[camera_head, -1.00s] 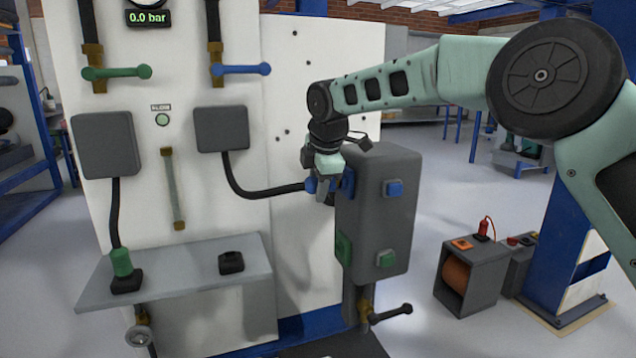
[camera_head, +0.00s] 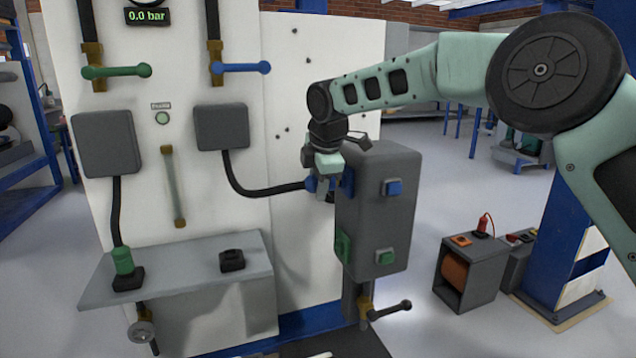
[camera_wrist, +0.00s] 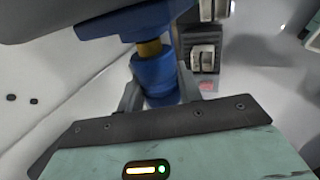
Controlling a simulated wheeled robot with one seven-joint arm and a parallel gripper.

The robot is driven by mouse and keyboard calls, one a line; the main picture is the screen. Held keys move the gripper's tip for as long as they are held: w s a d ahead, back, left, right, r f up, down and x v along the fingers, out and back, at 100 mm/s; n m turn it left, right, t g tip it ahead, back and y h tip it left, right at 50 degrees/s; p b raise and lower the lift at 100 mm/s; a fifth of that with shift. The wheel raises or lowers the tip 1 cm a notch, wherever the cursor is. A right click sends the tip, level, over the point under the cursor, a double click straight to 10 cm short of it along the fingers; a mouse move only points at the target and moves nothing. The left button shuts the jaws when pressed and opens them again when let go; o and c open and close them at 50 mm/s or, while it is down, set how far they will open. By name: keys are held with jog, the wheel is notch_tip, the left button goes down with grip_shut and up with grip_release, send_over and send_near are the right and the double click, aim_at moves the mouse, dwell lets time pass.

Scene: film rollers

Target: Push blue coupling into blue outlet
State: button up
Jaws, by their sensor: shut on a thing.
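The blue coupling (camera_head: 311,184) is on the end of a black hose, to the left of the grey box. My gripper (camera_head: 323,188) is shut on it. The wrist view also shows the coupling (camera_wrist: 155,76) between my fingers. The blue outlet (camera_head: 347,183) is on the left side of the grey box. In the wrist view, a brass piece (camera_wrist: 149,48) shows between the coupling and the blue outlet (camera_wrist: 125,22), and the two blue bodies are a little apart. I cannot tell how deep the brass sits in the outlet.
The grey box (camera_head: 385,228) also carries a blue fitting (camera_head: 393,187) and green fittings (camera_head: 385,256). A valve handle (camera_head: 390,311) sticks out below. A green coupling (camera_head: 123,261) stands on the shelf (camera_head: 185,277) at left. The gauge (camera_head: 148,16) reads 0.0 bar.

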jog(key=shift+p, duration=0.55)
jog(key=shift+w+d+p, duration=0.25)
jog(key=shift+d+p, duration=0.2)
jog(key=shift+d, duration=0.3)
jog(key=o, duration=1.1)
jog(key=shift+o, duration=0.2)
